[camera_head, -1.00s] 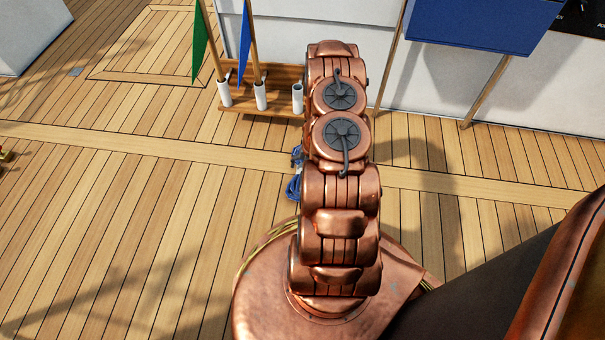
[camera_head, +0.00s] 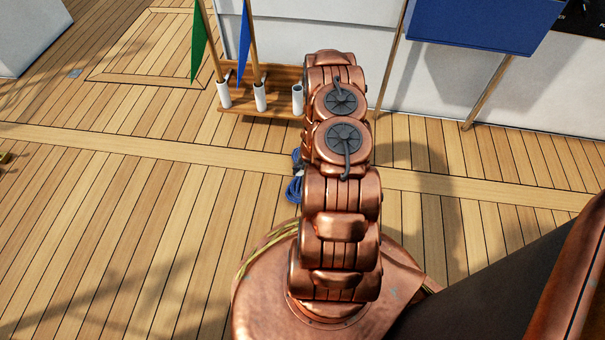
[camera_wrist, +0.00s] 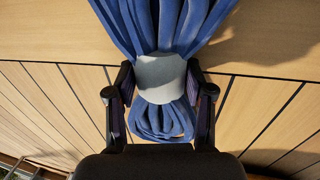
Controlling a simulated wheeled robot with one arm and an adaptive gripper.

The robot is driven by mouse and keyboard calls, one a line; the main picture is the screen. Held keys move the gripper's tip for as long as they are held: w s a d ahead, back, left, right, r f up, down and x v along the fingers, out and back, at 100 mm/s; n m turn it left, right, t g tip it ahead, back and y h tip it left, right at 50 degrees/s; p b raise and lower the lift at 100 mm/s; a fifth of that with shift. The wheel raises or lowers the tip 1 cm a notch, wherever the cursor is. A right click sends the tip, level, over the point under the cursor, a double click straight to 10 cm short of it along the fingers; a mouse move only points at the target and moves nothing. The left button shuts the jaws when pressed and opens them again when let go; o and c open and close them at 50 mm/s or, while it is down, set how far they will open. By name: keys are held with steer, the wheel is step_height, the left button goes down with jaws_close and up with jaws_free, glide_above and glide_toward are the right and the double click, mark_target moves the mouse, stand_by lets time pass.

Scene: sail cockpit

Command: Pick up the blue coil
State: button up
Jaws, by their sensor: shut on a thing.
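The blue coil (camera_wrist: 162,122) is a bundle of blue rope with a pale grey band (camera_wrist: 161,78) around its middle. In the wrist view its strands spread wide at the top and form a smaller loop below the band. My gripper (camera_wrist: 160,88) is shut on the coil, with one finger on each side of the band. In the head view the coil (camera_head: 294,189) shows as a small blue patch left of my arm. Most of it and my gripper are hidden behind the arm there.
A wooden rack (camera_head: 279,103) with white tubes stands behind my arm against the white wall. A green flag (camera_head: 199,47) and a blue flag (camera_head: 244,45) stand in it. A blue panel (camera_head: 483,25) is at upper right.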

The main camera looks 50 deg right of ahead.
jaws_close()
steer(key=shift+r, duration=0.15)
